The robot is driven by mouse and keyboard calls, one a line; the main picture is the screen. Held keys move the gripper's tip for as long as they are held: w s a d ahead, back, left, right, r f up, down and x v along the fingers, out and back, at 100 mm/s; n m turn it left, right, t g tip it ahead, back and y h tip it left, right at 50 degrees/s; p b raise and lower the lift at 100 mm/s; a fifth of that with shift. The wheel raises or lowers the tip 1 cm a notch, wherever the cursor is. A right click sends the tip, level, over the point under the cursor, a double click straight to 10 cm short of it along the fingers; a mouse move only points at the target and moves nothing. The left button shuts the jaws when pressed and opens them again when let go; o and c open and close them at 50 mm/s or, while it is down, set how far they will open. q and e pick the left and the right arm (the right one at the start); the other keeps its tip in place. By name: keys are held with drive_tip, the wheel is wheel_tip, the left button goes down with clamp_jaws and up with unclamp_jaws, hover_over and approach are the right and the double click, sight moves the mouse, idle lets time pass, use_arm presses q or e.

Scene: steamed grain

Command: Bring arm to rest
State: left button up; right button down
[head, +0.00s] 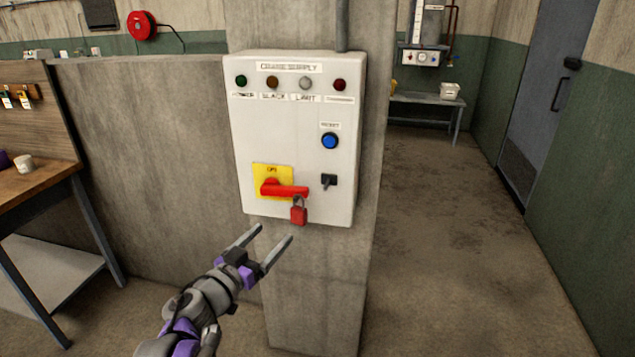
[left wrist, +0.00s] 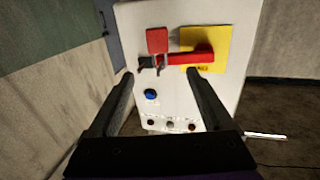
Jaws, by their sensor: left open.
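My left gripper (head: 268,246) is open and empty in the head view, in front of and just below the control box (head: 302,130) on the pillar. In the left wrist view its two fingers (left wrist: 160,78) are spread apart, with the box beyond them. The red switch handle (head: 286,190) on the yellow plate (head: 262,176) lies horizontally. A red padlock (head: 299,213) hangs at the handle's right end; it also shows in the left wrist view (left wrist: 157,40). The gripper appears apart from the handle and padlock. My right gripper is not in view.
The pillar (head: 318,290) carries the box. A wooden workbench (head: 40,182) stands at the left beside a low concrete wall (head: 165,150). Open floor (head: 450,240) lies to the right, with a small bench (head: 425,98) and a grey door (head: 545,90) farther back.

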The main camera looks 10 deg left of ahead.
use_arm(q)
drive_tip(key=s+a+f+n+g+y+p, duration=0.35)
drive_tip(key=s+a+n+y, duration=0.2)
drive_tip(key=s+y, duration=0.4)
drive_tip(key=s+d+f+g+h+p, duration=0.1)
drive_tip(key=s+d+f+g, duration=0.1)
drive_tip(key=s, duration=0.4)
drive_tip(key=s+d+f+m+g+h+p, duration=0.1)
drive_tip(key=s+d+f+g+h, duration=0.1)
drive_tip(key=s+d+f+g, duration=0.1)
drive_tip(key=s+d+f+m+g+h+p, duration=0.1)
drive_tip(key=s+d+f+g, duration=0.2)
drive_tip(key=s+f, duration=0.3)
drive_tip(key=s, duration=0.2)
drive_tip(key=shift+s+d+f, duration=0.35)
drive_tip(key=shift+d+f, duration=0.05)
